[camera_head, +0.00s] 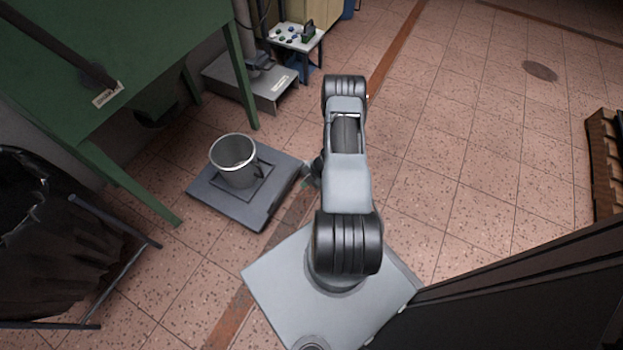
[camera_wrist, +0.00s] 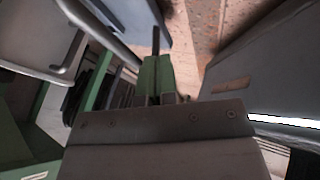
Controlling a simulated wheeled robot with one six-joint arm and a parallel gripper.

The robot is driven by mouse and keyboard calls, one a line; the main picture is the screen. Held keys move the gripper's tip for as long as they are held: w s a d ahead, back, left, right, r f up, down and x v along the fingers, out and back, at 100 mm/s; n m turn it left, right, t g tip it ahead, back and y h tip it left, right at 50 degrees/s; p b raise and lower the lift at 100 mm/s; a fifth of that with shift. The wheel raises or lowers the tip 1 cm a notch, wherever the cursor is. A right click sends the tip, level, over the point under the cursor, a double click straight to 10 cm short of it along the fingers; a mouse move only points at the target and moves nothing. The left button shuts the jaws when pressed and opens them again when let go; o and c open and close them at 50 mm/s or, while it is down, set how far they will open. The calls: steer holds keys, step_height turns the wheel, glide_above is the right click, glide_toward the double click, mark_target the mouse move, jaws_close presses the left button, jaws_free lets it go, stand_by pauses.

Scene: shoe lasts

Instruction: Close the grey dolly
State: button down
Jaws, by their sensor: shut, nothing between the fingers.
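The grey dolly (camera_head: 216,197) is a low, flat slab on the floor, left of my arm in the head view. A metal mug (camera_head: 236,172) stands upright on it, over a squarish raised or outlined area. I cannot make out a lid or hinge on the dolly. My gripper (camera_head: 309,178) is at the dolly's right side, partly hidden by my arm; contact cannot be told. In the wrist view my gripper (camera_wrist: 156,65) is shut and empty, pointing toward the dolly's blue-grey surface (camera_wrist: 135,18). The mug's curved side and handle (camera_wrist: 65,65) show at upper left.
A green table (camera_head: 130,60) stands behind the dolly, its legs near it. A grey machine base (camera_head: 250,85) and small white table (camera_head: 297,36) are further back. A dark-draped metal frame (camera_head: 117,222) is at left. Tiled floor (camera_head: 470,130) is open at right.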

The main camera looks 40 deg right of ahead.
steer(key=shift+w+a+f+b, duration=0.2)
steer(key=shift+w+a, duration=0.1)
steer(key=shift+w, duration=0.3)
steer(key=shift+w+a+f+b, duration=0.15)
steer(key=shift+w+a+b, duration=0.15)
steer(key=shift+w, duration=0.35)
steer(key=shift+w+a+f+b, duration=0.15)
steer(key=shift+w+a, duration=0.15)
steer(key=shift+w, duration=0.3)
